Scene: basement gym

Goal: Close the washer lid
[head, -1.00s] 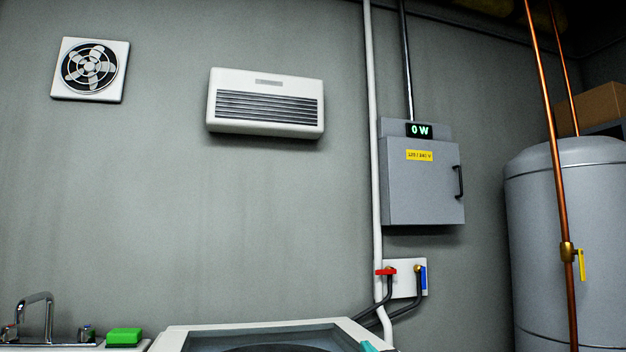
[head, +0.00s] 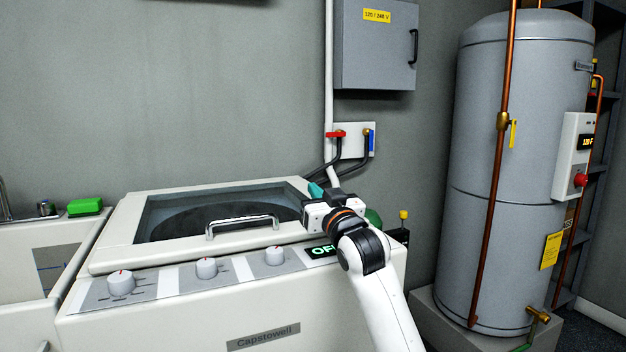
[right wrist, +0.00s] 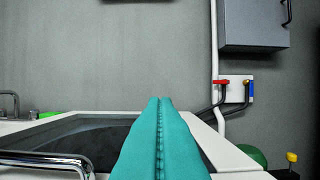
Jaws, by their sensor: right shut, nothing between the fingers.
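The washer (head: 200,315) stands at the lower left of the head view, with its control panel in front. Its white-framed lid (head: 108,255) has a dark window and a metal handle (head: 242,222) at the front. The lid lies down over the top; I cannot tell whether it is fully flush. My right gripper (head: 315,189) is at the lid's right side, its teal fingers shut and empty. In the right wrist view the fingers (right wrist: 160,102) point toward the back wall, with the handle (right wrist: 45,160) to their left. My left gripper is out of view.
A sink (head: 45,245) with a green sponge (head: 85,207) adjoins the washer on the left. Behind are hose valves (head: 352,140) and a grey electrical box (head: 374,45). A water heater (head: 480,190) with copper pipes stands at right.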

